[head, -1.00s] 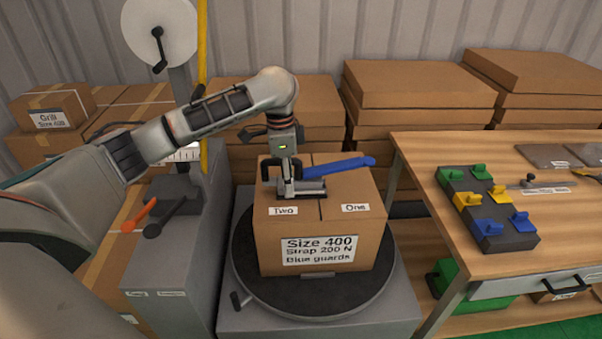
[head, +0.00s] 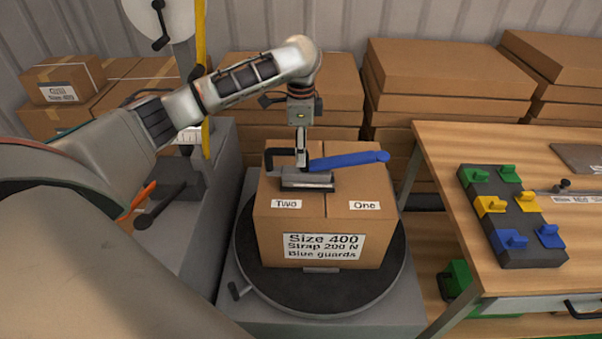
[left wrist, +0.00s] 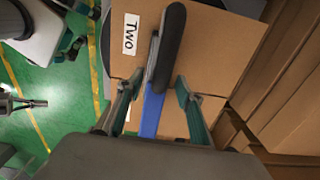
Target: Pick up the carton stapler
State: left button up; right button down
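The carton stapler, with its blue handle (head: 348,160) and grey and black base (head: 306,182), lies on top of a closed cardboard box (head: 330,215). My left gripper (head: 302,160) points down at the stapler from above. In the left wrist view, the open fingers of my left gripper (left wrist: 158,103) stand on either side of the blue handle (left wrist: 152,112), with gaps visible. The stapler's dark part (left wrist: 168,45) extends beyond the fingers. What looks like my right gripper (left wrist: 22,103) is at the left edge there, its opening unclear.
The box sits on a round dark turntable (head: 315,297). A wooden table (head: 450,155) at right carries a dark block (head: 520,245) with green, yellow and blue pieces. Stacked cartons (head: 440,80) stand behind. An orange-handled lever (head: 137,205) is at left.

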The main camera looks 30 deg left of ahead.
pick_arm(q)
jog(key=shift+a+f, duration=0.1)
jog(key=shift+f, duration=0.55)
grip_shut()
jog(key=shift+r, duration=0.15)
